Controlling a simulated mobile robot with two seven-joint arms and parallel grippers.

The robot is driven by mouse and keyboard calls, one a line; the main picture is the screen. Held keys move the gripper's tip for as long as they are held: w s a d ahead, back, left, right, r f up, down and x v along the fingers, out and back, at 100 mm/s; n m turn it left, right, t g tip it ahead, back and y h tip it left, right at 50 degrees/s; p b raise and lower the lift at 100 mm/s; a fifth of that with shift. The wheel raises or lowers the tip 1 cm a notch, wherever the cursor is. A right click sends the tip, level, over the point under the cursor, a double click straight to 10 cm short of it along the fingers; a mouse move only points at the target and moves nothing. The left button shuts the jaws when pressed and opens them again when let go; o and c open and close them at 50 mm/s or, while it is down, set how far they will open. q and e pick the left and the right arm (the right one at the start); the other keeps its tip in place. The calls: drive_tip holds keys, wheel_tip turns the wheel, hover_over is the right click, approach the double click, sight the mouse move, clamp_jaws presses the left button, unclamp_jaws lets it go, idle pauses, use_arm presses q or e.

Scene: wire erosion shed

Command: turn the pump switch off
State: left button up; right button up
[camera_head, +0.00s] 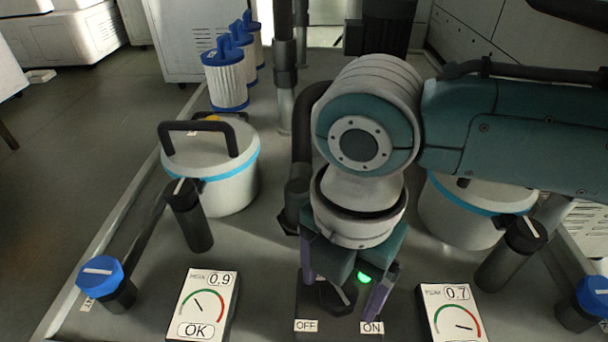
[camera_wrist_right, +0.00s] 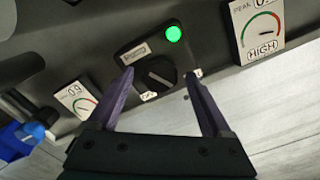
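The pump switch (camera_head: 333,299) is a black rotary knob on a dark box, with an OFF label (camera_head: 306,326) at its left and an ON label (camera_head: 371,328) at its right. A white mark on the knob slants toward the ON side. A green lamp (camera_head: 364,277) above it is lit and also shows in the right wrist view (camera_wrist_right: 173,34). My right gripper (camera_head: 340,297) is open, with its purple fingers on either side of the knob. In the right wrist view the knob (camera_wrist_right: 160,74) lies between the fingertips; contact is unclear. My left gripper is out of view.
A gauge reading 0.9 and OK (camera_head: 204,304) stands left of the switch; a gauge reading 0.7 (camera_head: 452,312) stands right. Lidded canisters (camera_head: 222,185), black-handled valves (camera_head: 188,215) and blue knobs (camera_head: 100,275) surround them. Blue-topped filters (camera_head: 227,85) stand behind.

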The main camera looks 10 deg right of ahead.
clamp_jaws()
drive_tip(key=shift+r+m+p, duration=0.25)
drive_tip(key=shift+m+p, duration=1.05)
drive_tip(key=shift+p, duration=0.2)
drive_tip(key=m+p, duration=0.2)
drive_tip(key=shift+m, duration=0.4)
drive_tip(key=m+p, duration=0.2)
drive_tip(key=m, duration=0.1)
drive_tip(key=shift+f, duration=0.1)
drive_tip(key=shift+a+m+p, duration=0.1)
drive_tip(key=shift+m+p, duration=0.45)
drive_tip(key=shift+m, duration=1.05)
drive_tip(key=shift+f, duration=0.1)
drive_tip(key=shift+m, duration=0.3)
drive_tip(key=shift+o, duration=0.3)
unclamp_jaws()
